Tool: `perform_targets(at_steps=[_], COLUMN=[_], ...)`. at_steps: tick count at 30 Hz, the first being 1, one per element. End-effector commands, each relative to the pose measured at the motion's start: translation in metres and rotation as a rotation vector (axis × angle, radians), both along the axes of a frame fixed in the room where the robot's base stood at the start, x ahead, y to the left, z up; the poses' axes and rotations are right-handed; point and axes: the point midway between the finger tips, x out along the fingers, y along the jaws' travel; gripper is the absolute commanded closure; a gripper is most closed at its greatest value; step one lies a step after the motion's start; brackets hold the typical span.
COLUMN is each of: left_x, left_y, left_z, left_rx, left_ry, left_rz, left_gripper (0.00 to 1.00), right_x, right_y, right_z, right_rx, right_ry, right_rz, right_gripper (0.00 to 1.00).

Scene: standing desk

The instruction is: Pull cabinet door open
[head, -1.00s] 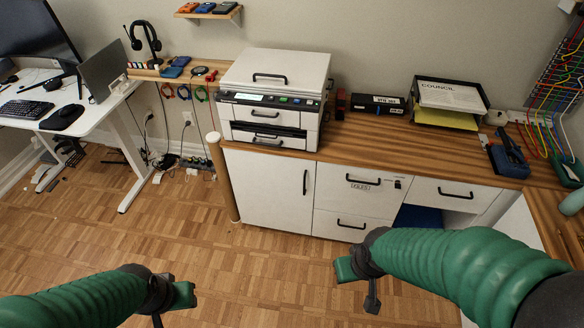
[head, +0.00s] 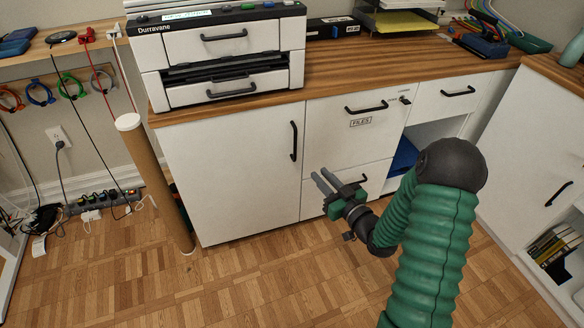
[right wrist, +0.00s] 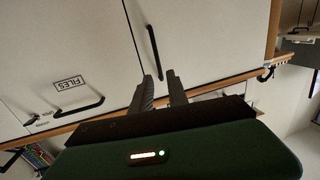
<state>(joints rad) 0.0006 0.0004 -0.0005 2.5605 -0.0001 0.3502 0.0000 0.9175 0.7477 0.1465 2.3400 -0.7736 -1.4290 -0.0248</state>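The white cabinet door (head: 230,175) is shut, left of the drawers under the wooden counter. Its black vertical handle (head: 293,141) is near the door's right edge. My right gripper (head: 321,177) is open and empty, in front of the cabinet, below and to the right of the handle in the head view. In the right wrist view the two fingers (right wrist: 160,88) are apart, and the handle (right wrist: 154,52) lies just beyond their tips, not between them. My left gripper is out of the head view.
The FILES drawer (head: 352,115) and another drawer (head: 444,100) are to the right. A printer (head: 222,60) sits on the counter (head: 400,70). The parquet floor (head: 240,270) in front is clear.

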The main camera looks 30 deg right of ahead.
Motion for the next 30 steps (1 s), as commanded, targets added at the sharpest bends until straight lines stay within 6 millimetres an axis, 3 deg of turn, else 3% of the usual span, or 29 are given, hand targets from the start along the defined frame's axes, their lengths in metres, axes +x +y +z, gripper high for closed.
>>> perform_targets(at_steps=[1, 5, 21, 25, 30], left_x=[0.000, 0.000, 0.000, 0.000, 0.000], left_y=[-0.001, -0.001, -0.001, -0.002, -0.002], left_z=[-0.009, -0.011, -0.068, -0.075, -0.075], left_rx=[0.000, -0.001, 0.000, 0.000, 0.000], left_ry=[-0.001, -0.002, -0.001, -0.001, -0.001], left_rz=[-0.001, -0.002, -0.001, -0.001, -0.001], left_gripper=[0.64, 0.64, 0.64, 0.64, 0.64], right_x=[-0.001, 0.010, 0.142, 0.160, 0.168], right_y=[-0.004, -0.003, -0.004, -0.005, -0.005], right_z=[-0.007, -0.002, -0.002, -0.001, 0.002], right_rx=[0.004, 0.000, -0.005, -0.004, -0.004], right_ry=[-0.020, -0.036, -0.034, -0.033, -0.031], right_rz=[-0.003, -0.001, -0.001, -0.003, -0.003], right_gripper=[0.80, 0.80, 0.80, 0.80, 0.80])
